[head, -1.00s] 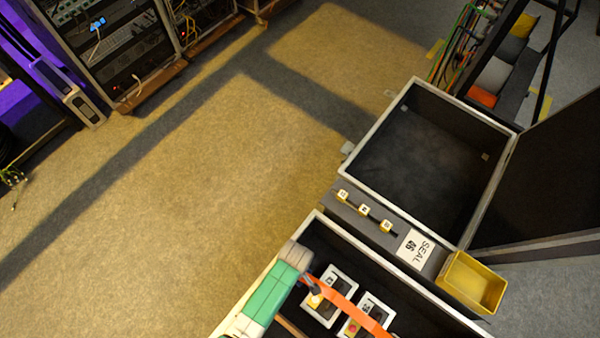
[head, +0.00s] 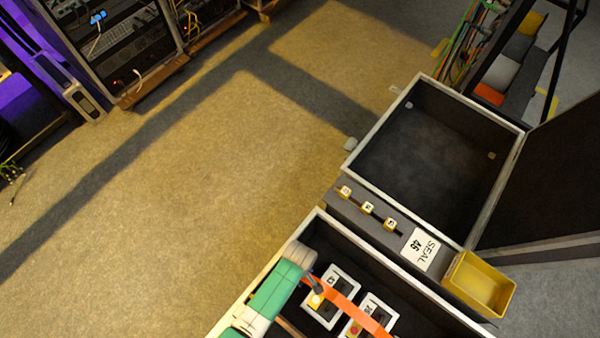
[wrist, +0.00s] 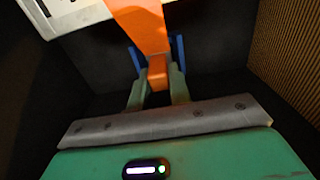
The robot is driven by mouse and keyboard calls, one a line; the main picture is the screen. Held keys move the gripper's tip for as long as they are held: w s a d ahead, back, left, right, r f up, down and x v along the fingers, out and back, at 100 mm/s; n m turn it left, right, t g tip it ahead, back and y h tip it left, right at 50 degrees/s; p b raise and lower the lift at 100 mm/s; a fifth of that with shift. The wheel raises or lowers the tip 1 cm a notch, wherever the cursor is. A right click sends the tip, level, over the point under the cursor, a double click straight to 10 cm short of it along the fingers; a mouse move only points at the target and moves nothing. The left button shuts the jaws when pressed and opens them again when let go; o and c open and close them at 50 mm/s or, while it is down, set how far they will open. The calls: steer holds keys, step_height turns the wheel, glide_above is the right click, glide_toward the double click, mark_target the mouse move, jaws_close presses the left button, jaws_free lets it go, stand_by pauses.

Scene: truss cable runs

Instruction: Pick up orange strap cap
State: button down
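An orange strap (head: 363,315) lies across the open front case in the head view. In the wrist view the strap (wrist: 143,25) runs down to its small orange strap cap (wrist: 158,73). The fingers of my gripper (wrist: 158,60), green with blue tips, stand one on each side of the cap. Little or no gap shows between cap and fingers. Whether they press on it I cannot tell.
White-framed modules (head: 329,297) sit in the front case beside the strap. Carpet (head: 190,200) is clear at left.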

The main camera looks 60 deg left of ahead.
steer(key=shift+r, duration=0.1)
step_height(320, 180, up, 18)
steer(key=p, duration=0.7)
steer(key=shift+p, duration=0.3)
